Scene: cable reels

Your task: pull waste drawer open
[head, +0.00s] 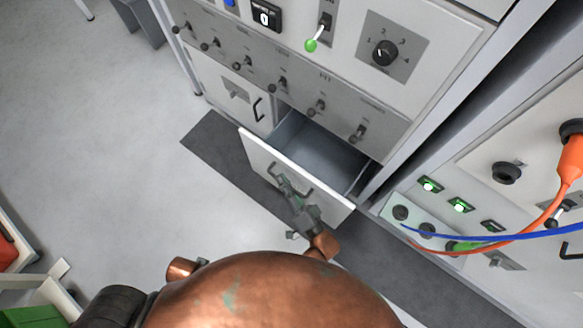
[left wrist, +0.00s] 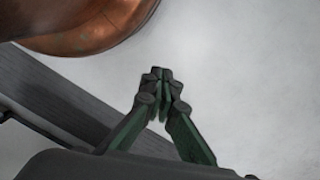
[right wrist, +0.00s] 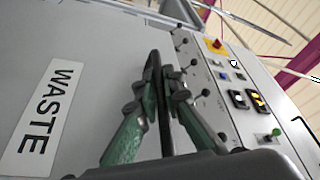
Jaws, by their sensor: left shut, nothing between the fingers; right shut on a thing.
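The waste drawer (head: 262,160) stands pulled out from the cabinet, and its empty grey inside shows in the head view. Its white front carries the label WASTE (right wrist: 45,115) in the right wrist view. My right gripper (head: 284,184) is at the drawer front, shut on the dark drawer handle (right wrist: 163,105). The gripper's fingers (right wrist: 165,85) sit on both sides of the handle bar. My left gripper (left wrist: 161,78) is shut with its fingertips together and nothing between them, over the floor. It is not seen in the head view.
The cabinet face above the drawer has a row of levers (head: 280,84) and a dial (head: 385,53). A closed door (head: 235,92) is left of the drawer. At the right, an orange cable (head: 540,222) and a blue cable (head: 500,236) cross a panel. Floor at left is clear.

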